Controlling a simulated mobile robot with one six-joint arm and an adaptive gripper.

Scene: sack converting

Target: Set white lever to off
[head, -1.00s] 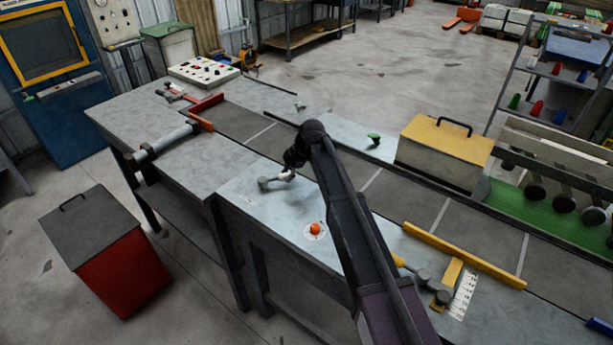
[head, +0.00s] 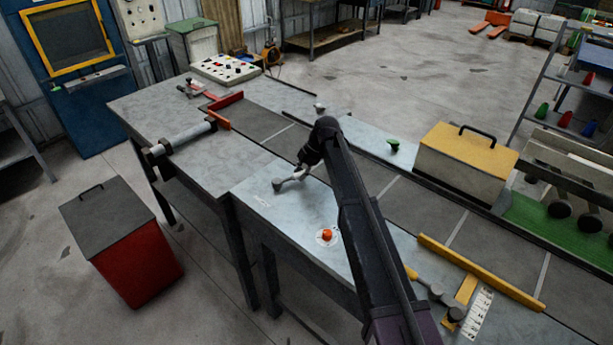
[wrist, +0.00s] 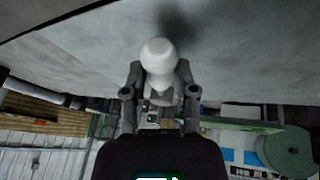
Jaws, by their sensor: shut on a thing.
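The white lever has a grey pivot (head: 279,184) on the pale near table, in the head view. Its arm leans up and to the right from that pivot towards my gripper (head: 302,172). In the wrist view its round white knob (wrist: 158,58) sits between the two fingers of my gripper (wrist: 159,78). The fingers are shut on the lever. A small label lies on the table just in front of the pivot, but its writing is too small to read. My wrist partly hides the lever's upper end in the head view.
An orange button (head: 327,236) is on the same table, right of the lever. A green knob (head: 393,145) and a yellow-lidded box (head: 466,158) are across the dark conveyor (head: 400,200). A red bin (head: 125,250) stands on the floor at left.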

